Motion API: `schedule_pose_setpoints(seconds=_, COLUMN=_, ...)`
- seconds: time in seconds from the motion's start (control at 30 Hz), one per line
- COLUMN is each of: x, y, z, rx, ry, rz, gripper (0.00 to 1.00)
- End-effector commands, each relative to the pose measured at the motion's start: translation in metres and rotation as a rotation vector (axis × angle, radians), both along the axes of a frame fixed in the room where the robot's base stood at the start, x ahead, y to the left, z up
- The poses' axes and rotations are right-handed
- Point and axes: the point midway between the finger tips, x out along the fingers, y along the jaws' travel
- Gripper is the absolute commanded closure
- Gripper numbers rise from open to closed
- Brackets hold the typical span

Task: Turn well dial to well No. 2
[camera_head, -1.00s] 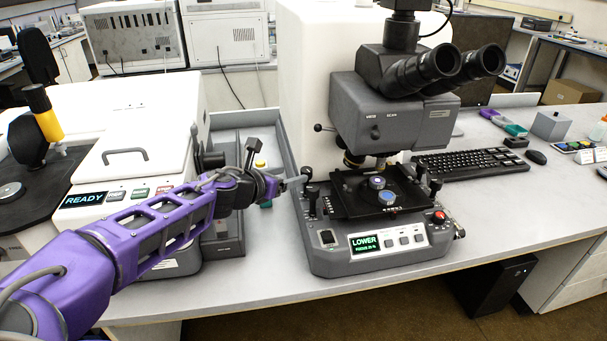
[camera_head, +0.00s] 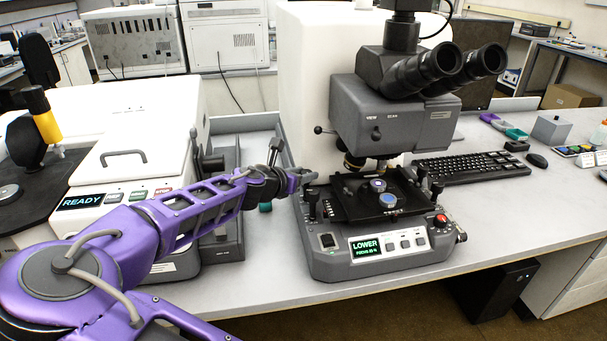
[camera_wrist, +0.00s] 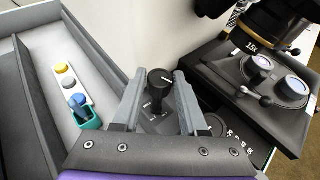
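In the wrist view a black knob (camera_wrist: 160,80) with a white pointer line on top stands on a grey panel with small white labels; it appears to be the well dial. The labels are too small to read. My gripper (camera_wrist: 160,78) is open, with one grey finger on each side of the knob. A narrow gap shows at the left finger; I cannot tell if the right finger touches. In the head view my gripper (camera_head: 306,177) is at the left rear of the microscope base (camera_head: 380,262), and it hides the knob there.
The microscope stage (camera_head: 365,208) with two blue-centred discs is close to the right of my gripper. A grey tray (camera_wrist: 100,65) holding a teal cup (camera_wrist: 88,120) lies to the left. A white microscope body stands behind.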

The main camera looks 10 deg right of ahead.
Motion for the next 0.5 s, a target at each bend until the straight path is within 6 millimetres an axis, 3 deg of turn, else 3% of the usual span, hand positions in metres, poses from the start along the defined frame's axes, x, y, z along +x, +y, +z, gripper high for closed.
schedule_pose_setpoints(seconds=0.03, x=-0.0001, y=0.0000, z=0.0001, rx=0.000, ry=0.000, rz=0.000, gripper=0.68)
schedule_pose_setpoints(seconds=0.2, x=-0.0001, y=0.0001, z=0.0002, rx=0.000, ry=0.000, rz=0.000, gripper=0.99)
schedule_pose_setpoints(seconds=0.5, x=0.0001, y=0.0003, z=0.0012, rx=0.000, ry=0.000, rz=-0.013, gripper=1.00)
